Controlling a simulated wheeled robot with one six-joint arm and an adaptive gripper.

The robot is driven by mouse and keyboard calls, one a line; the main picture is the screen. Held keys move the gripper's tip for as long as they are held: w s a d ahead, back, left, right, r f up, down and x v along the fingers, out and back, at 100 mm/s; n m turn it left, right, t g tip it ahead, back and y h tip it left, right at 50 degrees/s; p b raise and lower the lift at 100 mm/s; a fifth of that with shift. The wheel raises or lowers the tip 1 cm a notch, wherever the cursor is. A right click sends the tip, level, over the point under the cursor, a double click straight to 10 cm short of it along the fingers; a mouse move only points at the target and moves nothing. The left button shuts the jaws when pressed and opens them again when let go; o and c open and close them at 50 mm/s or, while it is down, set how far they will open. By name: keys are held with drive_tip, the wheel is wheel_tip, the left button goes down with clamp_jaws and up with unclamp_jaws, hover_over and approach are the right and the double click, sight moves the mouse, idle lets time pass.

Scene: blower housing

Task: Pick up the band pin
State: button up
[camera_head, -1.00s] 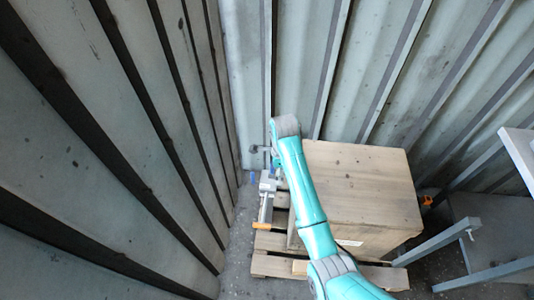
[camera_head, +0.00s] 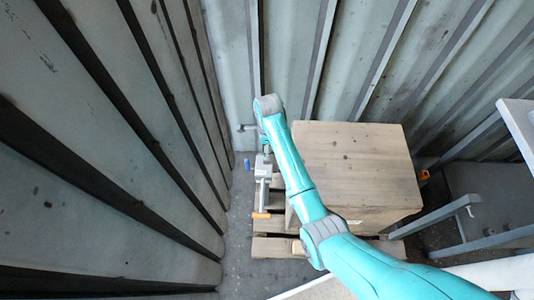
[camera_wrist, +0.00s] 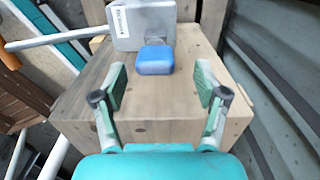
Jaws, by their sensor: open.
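A rounded blue block (camera_wrist: 155,60) sits at the near end of a grey metal housing (camera_wrist: 142,22) in the wrist view. No part is clearly marked as the band pin; the blue block may be it, but I cannot tell. My gripper (camera_wrist: 160,80) is open and empty, its two green-padded fingers apart on either side of the line to the blue block. The block lies a little beyond the fingertips. In the head view, the grey housing (camera_head: 263,169) stands below my wrist, with a small blue piece (camera_head: 247,164) at its left. My fingers are not clear there.
A large wooden box (camera_head: 357,168) stands on a wooden pallet (camera_head: 270,247), right of the housing. An orange-tipped bar (camera_head: 261,215) extends toward the front. Corrugated walls (camera_head: 110,150) close in at left and back. A grey metal frame (camera_head: 440,220) stands at right.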

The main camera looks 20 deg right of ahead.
drive_tip(key=shift+s+a+f, duration=0.1)
drive_tip(key=shift+f, duration=1.2)
drive_tip(key=shift+s+a+f, duration=0.1)
drive_tip(key=shift+f, duration=1.2)
drive_tip(key=c, duration=1.3)
